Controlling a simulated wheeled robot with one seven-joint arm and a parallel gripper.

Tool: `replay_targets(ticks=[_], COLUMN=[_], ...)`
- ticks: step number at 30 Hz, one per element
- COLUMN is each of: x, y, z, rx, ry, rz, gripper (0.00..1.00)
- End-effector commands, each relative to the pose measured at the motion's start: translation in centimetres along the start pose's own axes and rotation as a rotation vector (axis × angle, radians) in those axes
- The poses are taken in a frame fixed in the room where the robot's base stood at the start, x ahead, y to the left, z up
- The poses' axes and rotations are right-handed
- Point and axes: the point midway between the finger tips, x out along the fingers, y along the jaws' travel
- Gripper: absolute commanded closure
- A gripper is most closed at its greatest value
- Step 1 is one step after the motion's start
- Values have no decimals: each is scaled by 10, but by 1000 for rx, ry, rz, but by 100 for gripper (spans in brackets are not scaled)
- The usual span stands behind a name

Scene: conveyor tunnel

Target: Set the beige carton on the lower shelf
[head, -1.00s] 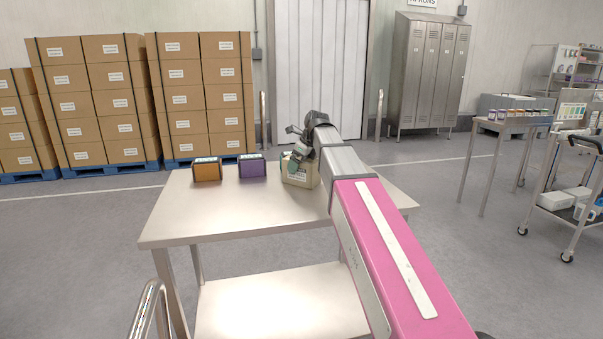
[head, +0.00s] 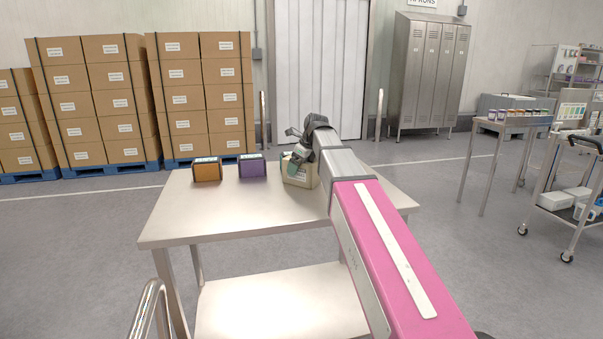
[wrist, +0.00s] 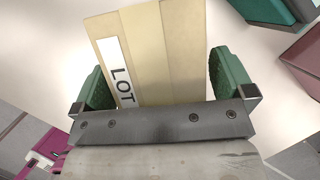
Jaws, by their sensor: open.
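The beige carton (head: 299,174) stands on the steel table's top, at the right end of a row of three cartons. In the wrist view the beige carton (wrist: 150,50) shows a white label reading "LOT". My gripper (wrist: 160,85) is open, with one green finger on each side of the carton. A gap shows at the right finger; the left finger is close to the carton, and I cannot tell if it touches. In the head view my gripper (head: 295,157) is at the carton, partly hidden by my wrist. The lower shelf (head: 275,305) is bare where it shows.
An orange carton (head: 207,169) and a purple carton (head: 252,166) stand left of the beige one on the table top (head: 235,213). A metal rail (head: 150,310) is at the front left. A cart (head: 570,205) stands far right.

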Motion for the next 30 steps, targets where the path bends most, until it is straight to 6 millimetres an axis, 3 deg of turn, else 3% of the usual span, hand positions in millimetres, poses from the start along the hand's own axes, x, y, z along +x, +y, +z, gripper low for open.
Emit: replay_targets(ticks=[3,9,11,20,28,30], x=[0,0,0,-5,-43,-51], y=[0,0,0,0,-1,18], z=[0,0,0,3,19,21], rx=[0,0,0,0,0,-3], ry=[0,0,-1,-1,-2,-2], rz=[0,0,0,0,-1,-1], gripper=[3,65,70,70,70,70])
